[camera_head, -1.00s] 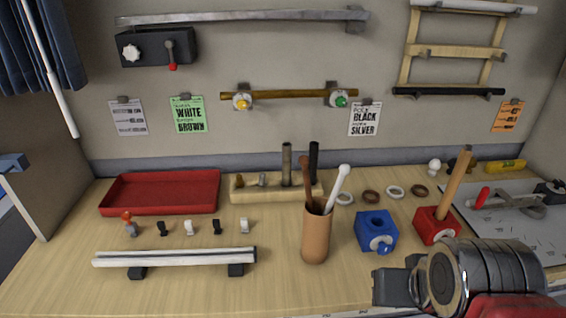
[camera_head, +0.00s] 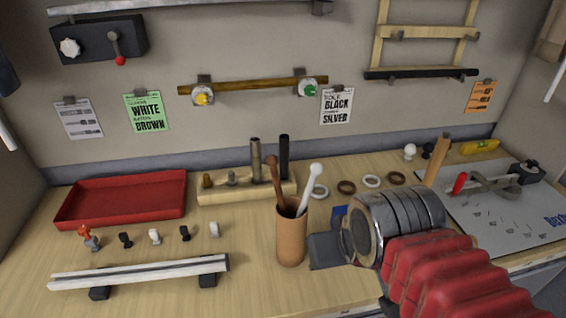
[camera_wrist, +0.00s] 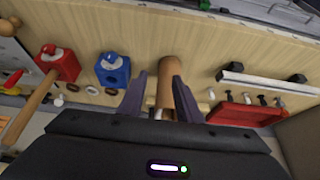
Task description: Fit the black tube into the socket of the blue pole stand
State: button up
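The black tube (camera_head: 284,157) stands upright in a wooden rack (camera_head: 222,194) at the back of the table, beside a grey-brown tube. The blue pole stand (camera_head: 340,212) is mostly hidden behind my gripper (camera_head: 318,250) in the head view. In the wrist view the blue stand (camera_wrist: 113,70) shows whole, left of my gripper (camera_wrist: 160,86), with a round knob on its side. My fingers are apart in the wrist view, and the brown cup (camera_wrist: 165,72) shows between and beyond them. I see nothing held. I cannot make out the black tube in the wrist view.
The brown cup (camera_head: 291,240) holds two sticks and stands close left of my gripper. A red stand (camera_wrist: 58,64) with a wooden pole is beyond the blue one. A red tray (camera_head: 125,199), small fittings and a white rail (camera_head: 140,272) occupy the left.

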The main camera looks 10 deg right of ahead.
jog(key=shift+o, duration=1.4)
jog(key=shift+w+a+r, duration=0.1)
jog(key=shift+w+r, duration=0.1)
jog(key=shift+o, duration=0.4)
jog(key=w+a+r+m+y, duration=0.1)
jog(key=w+a+r, duration=0.3)
jog(key=w+a, duration=0.2)
jog(key=shift+w+a+r+g, duration=0.15)
jog(key=shift+w+r+g, duration=0.2)
jog(key=shift+w, duration=0.85)
jog(key=m+h, duration=0.3)
jog(key=m, duration=0.1)
send_near(283, 152)
jog(key=shift+w+r+g, duration=0.1)
jog(key=shift+w+g, duration=0.15)
jog(key=shift+g, duration=0.2)
jog(key=shift+x, duration=4.3)
jog(key=shift+w, duration=0.1)
